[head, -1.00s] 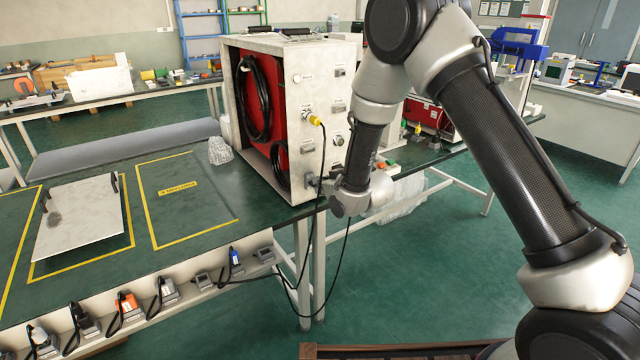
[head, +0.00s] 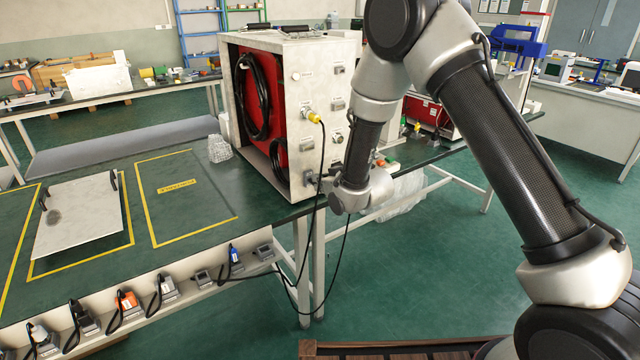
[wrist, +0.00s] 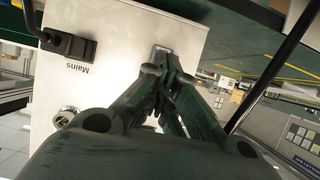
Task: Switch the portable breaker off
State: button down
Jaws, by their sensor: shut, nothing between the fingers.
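A white cabinet (head: 295,62) with a red inside and coiled black cable stands at the table's right end. Its side panel carries several sockets and switches, one with a yellow plug (head: 313,116). In the wrist view the white panel (wrist: 115,50) shows a black plug (wrist: 70,45) by the label "Mains", and a small grey fitting (wrist: 161,52) just beyond my fingertips. My gripper (wrist: 165,72) is shut and empty, its tips close to that fitting; I cannot tell if they touch. In the head view my wrist hides the fingers. No part is readable as the breaker.
A black cable hangs from the panel past the table edge (head: 308,208); a dark cable also runs beside my gripper in the wrist view (wrist: 270,75). Several grey units (head: 165,290) line the table's front. A metal plate (head: 80,220) lies left; the right table zone (head: 190,210) is bare.

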jog(key=shift+s, duration=0.1)
dwell(0.3)
jog(key=shift+s+d+f, duration=0.4)
jog(key=shift+s, duration=0.1)
